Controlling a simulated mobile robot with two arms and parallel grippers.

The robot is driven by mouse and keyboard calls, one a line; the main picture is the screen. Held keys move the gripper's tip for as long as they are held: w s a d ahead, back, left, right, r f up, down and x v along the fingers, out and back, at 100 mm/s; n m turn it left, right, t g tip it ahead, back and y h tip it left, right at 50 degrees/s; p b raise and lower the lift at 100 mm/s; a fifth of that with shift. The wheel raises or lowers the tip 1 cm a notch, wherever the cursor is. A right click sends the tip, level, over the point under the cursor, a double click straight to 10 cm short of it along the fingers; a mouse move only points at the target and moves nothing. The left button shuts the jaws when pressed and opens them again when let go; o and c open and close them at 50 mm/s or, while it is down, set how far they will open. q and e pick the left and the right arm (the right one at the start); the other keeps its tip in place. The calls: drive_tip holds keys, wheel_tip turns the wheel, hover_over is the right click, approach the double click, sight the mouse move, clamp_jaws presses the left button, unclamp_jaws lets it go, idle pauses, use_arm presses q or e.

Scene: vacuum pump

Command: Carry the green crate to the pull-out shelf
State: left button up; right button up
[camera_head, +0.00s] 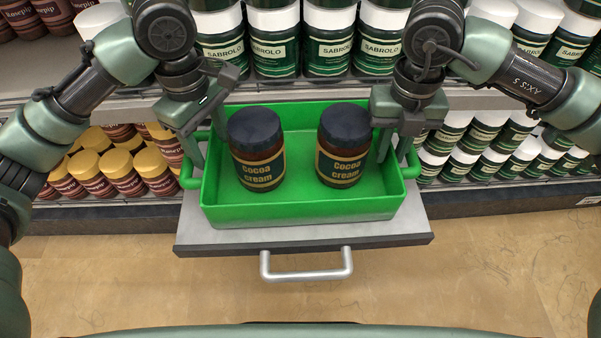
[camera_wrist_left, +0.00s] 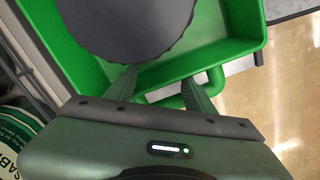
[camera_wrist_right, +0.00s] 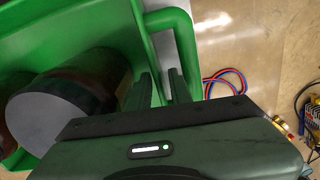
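The green crate (camera_head: 300,208) is on or just above the pull-out shelf (camera_head: 400,236), a grey board with a silver handle (camera_head: 306,270); contact is not clear. Two dark-lidded cocoa cream jars (camera_head: 257,165) (camera_head: 340,160) stand upright in it. My left gripper (camera_head: 202,152) is at the crate's left end, fingers apart around its wall; the wrist view (camera_wrist_left: 160,88) shows a gap between them. My right gripper (camera_head: 396,145) is at the right end by the side handle (camera_wrist_right: 188,50). Its fingers are close together (camera_wrist_right: 162,85); their grip is hidden.
Green-labelled jars (camera_head: 330,38) fill the upper shelf behind. Yellow-lidded jars (camera_head: 122,170) stand at the lower left and more green jars (camera_head: 490,150) at the lower right. The tan floor (camera_head: 480,270) in front is clear. Red and blue cables (camera_wrist_right: 225,78) lie on the floor beyond the crate's right end.

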use_arm(q)
drive_tip(key=shift+s, duration=0.2)
use_arm(e)
drive_tip(key=shift+w+r, duration=0.1)
drive_tip(key=shift+r, duration=0.1)
drive_tip(key=shift+r, duration=0.15)
use_arm(q)
wheel_tip(320, 180, up, 12)
use_arm(e)
wheel_tip(320, 180, up, 12)
idle(0.5)
drive_tip(key=shift+f, duration=0.2)
